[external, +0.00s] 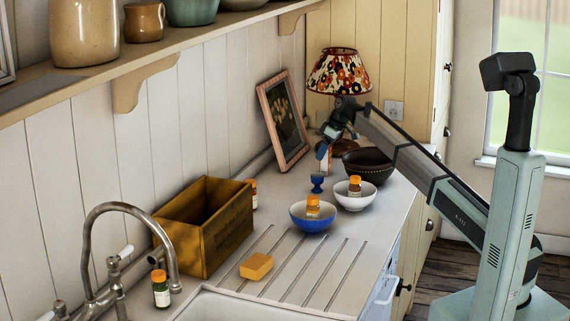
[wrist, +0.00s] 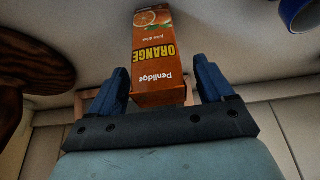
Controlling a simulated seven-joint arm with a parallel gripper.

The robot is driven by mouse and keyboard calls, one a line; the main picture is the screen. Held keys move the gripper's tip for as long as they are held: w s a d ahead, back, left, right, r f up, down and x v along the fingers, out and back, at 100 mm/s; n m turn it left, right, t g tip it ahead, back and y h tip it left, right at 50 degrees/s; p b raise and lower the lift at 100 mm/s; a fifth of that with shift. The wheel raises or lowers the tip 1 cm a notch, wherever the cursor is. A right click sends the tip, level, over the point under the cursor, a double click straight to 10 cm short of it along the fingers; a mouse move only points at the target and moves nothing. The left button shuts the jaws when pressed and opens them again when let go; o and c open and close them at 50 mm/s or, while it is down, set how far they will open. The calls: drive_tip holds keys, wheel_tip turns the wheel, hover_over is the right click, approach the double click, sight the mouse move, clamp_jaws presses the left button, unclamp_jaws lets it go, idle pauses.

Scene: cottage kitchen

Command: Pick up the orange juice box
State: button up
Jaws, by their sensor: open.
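The orange juice box (wrist: 155,55) is a tall orange carton marked "Penlidge ORANGE juice drink", upside down in the wrist view. My gripper (wrist: 160,72) is open, with one blue finger on each side of the carton's near end. Gaps show between the fingers and the carton, more clearly on the right. In the external view my gripper (external: 327,150) is low over the back of the counter, in front of the picture frame. A small part of the juice box (external: 325,165) shows there below the fingers; the rest is hidden.
A dark bowl (external: 366,166) stands close on the right. A blue egg cup (external: 317,184) stands just in front, with a blue bowl (external: 312,218) and white bowl (external: 355,195) nearer, each holding a bottle. A lamp (external: 340,75) and picture frame (external: 283,120) stand behind.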

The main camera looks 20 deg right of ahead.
drive_tip(key=shift+f, duration=0.25)
drive_tip(key=c, duration=1.2)
